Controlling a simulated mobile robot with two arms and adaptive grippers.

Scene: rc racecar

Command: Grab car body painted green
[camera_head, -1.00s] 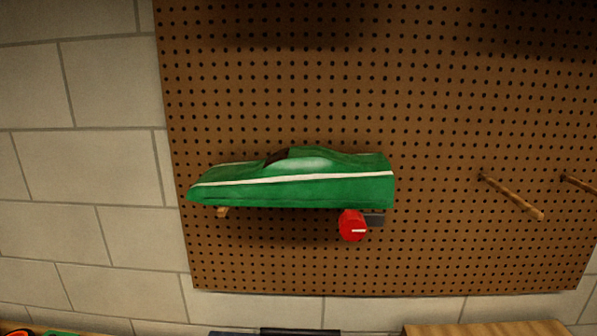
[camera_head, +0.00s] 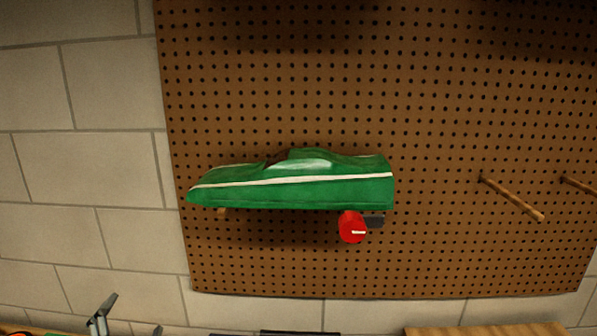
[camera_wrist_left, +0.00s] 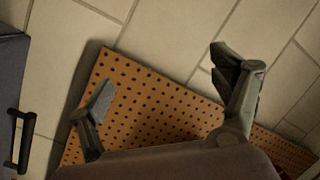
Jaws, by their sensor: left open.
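The green car body (camera_head: 300,185) with a white stripe hangs in front of the pegboard in the head view, its tapered nose to the left. A red round piece (camera_head: 352,227) and a dark piece (camera_head: 374,221) show just under its right end. My left gripper (camera_head: 128,318) is at the bottom left of the head view, well below and left of the car body. In the left wrist view its two fingers (camera_wrist_left: 165,90) are spread apart with nothing between them. The car body is not in the wrist view. My right gripper is not in view.
The brown pegboard (camera_head: 450,100) covers most of the wall, with bare pegs (camera_head: 512,199) at the right. Pale block wall (camera_head: 80,170) lies to the left. A wooden edge (camera_head: 485,329) and dark items show along the bottom. The space before the car body is clear.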

